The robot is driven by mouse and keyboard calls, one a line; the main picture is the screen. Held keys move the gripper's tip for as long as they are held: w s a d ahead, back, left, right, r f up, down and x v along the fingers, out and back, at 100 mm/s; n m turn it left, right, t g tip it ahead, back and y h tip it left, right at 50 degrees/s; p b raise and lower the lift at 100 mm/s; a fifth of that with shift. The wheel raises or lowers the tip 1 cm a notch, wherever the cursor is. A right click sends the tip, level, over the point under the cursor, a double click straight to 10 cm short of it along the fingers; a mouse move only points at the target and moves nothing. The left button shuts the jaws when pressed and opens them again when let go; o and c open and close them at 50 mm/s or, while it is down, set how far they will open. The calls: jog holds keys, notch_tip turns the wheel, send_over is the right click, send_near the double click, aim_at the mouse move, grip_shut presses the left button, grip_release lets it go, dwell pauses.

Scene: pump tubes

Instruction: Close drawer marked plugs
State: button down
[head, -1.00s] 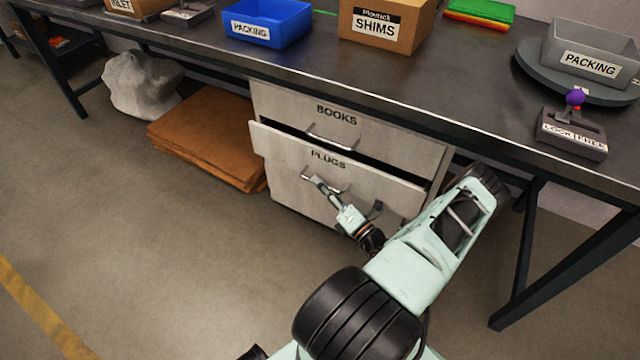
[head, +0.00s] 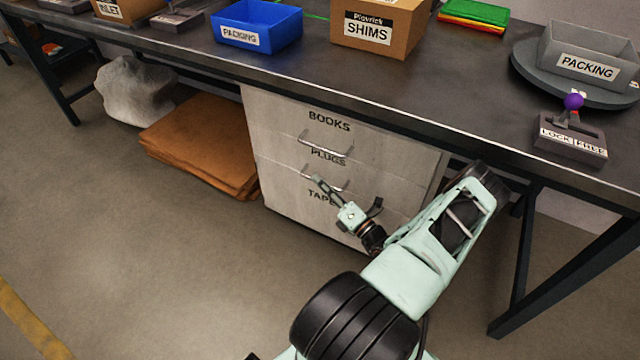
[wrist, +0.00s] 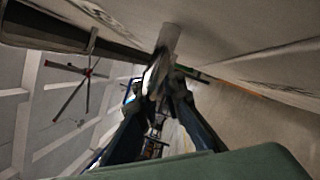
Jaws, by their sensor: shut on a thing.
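The plugs drawer (head: 278,160) is the middle one in the pale drawer unit under the bench. Its front looks flush with the drawer above, with no dark gap showing. My gripper (head: 318,182) is at its metal handle (head: 305,171). In the wrist view my gripper (wrist: 165,78) is shut on the handle bar (wrist: 169,38), which rises between the fingers. The exact finger contact is small in the head view.
The books drawer (head: 275,112) above looks shut, and the tape drawer (head: 285,200) is below. Brown folded sheets (head: 200,145) lie on the floor left of the unit. A bench leg (head: 520,260) stands at right. Floor in front is clear.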

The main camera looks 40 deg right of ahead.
jog(key=c, duration=2)
grip_release()
jog(key=shift+w+d, duration=0.15)
jog(key=shift+d, duration=0.1)
jog(key=shift+c, duration=0.2)
jog(key=v, duration=1.2)
jog(key=shift+a, duration=0.1)
